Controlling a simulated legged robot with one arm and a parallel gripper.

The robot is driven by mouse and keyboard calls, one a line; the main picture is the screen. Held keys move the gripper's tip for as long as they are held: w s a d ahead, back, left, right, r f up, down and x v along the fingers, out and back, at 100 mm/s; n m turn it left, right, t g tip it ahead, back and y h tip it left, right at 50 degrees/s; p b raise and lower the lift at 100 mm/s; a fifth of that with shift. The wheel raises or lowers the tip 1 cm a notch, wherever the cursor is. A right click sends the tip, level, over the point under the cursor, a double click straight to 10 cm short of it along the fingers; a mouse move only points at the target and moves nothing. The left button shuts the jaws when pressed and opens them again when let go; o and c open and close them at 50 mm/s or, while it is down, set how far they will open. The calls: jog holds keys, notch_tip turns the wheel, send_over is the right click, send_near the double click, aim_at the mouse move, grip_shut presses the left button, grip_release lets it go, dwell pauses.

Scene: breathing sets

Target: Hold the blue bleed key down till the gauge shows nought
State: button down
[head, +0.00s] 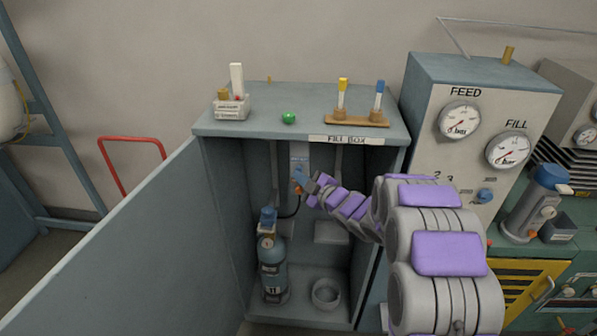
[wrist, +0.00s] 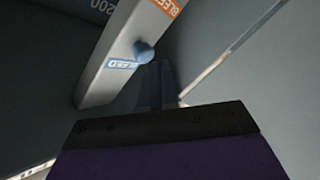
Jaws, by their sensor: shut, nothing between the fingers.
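The blue bleed key (wrist: 143,50) is a small round knob on a pale block (wrist: 125,45) with an orange BLEED label and a blue label, in the wrist view. My gripper (wrist: 160,68) is shut and empty, its tips just below and right of the key; I cannot tell whether they touch it. In the head view my gripper (head: 300,180) reaches into the open fill box (head: 225,165), in front of the block. The FILL gauge (head: 509,150) and FEED gauge (head: 460,120) are on the panel to the right; their needles are too small to read surely.
A cylinder (head: 273,265) with a blue top stands inside the box, beside a round ring (head: 326,293). A green ball (head: 288,118), a small holder (head: 233,108) and a rack (head: 357,120) stand on top. The box's open door (head: 120,250) spreads to the left.

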jog(key=shift+w+p, duration=0.35)
jog(key=shift+w, duration=0.25)
dwell(3.2)
jog(key=shift+s, duration=0.15)
jog(key=shift+s+b, duration=0.5)
jog(key=shift+s, duration=0.35)
jog(key=shift+s, duration=0.1)
jog(key=s+b, duration=0.2)
jog(key=s, duration=0.2)
jog(key=shift+s+a, duration=0.1)
jog(key=shift+s, duration=0.3)
